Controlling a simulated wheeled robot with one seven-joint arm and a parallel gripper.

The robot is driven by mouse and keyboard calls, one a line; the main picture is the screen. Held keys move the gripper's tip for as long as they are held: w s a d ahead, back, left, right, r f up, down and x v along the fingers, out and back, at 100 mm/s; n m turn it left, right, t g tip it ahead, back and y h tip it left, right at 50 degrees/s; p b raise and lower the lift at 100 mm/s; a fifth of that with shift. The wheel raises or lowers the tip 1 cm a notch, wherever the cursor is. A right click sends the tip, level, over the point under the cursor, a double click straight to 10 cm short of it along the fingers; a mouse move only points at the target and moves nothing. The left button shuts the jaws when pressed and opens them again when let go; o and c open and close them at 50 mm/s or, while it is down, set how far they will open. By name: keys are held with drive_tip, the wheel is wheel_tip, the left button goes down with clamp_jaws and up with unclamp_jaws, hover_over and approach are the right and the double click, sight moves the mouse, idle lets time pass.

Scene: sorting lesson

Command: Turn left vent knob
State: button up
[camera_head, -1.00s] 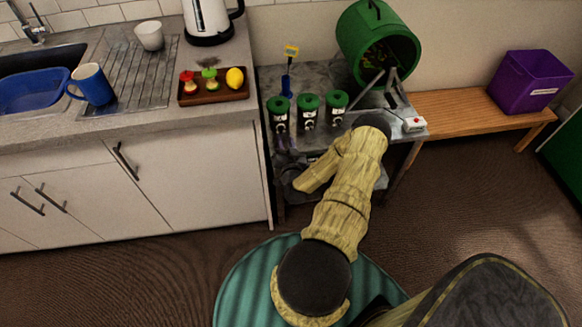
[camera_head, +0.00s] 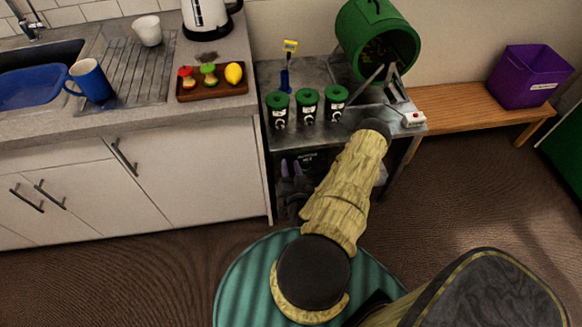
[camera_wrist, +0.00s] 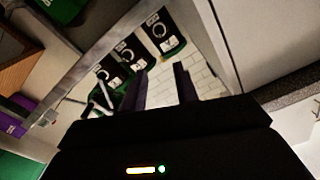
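Three canisters with green lids and dark fronts stand in a row on the grey stand. The middle canister (camera_head: 307,108) and right canister (camera_head: 336,104) look alike. In the wrist view, which is roughly upside down, the left canister's knob (camera_wrist: 159,30) is at upper middle, beyond the fingers. My gripper (camera_head: 291,169) is below and in front of the left canister, near the stand's front. In the wrist view its two fingers (camera_wrist: 160,85) are apart with nothing between them. Its body is dark and partly hard to see.
A green drum (camera_head: 350,40) stands behind the canisters on the stand (camera_head: 262,72). A small blue-and-yellow tool (camera_head: 286,75) stands behind the left canister. The white cabinet (camera_head: 200,175) is close on the left. A wooden bench (camera_head: 450,105) holds a purple bin (camera_head: 530,80).

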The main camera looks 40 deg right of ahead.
drive_tip(key=w+a+r+n+g+y, duration=0.5)
drive_tip(key=w+a+r+n+y, duration=0.3)
drive_tip(key=w+a+n+y, duration=0.25)
drive_tip(key=s+a+r+g, duration=0.7)
drive_tip(key=s+a+r, duration=0.7)
drive_tip(key=r, duration=0.4)
drive_tip(key=shift+s+g+h, duration=0.3)
drive_tip(key=shift+s+h, duration=0.15)
drive_tip(key=shift+s, duration=0.15)
drive_tip(key=shift+a+r, duration=0.1)
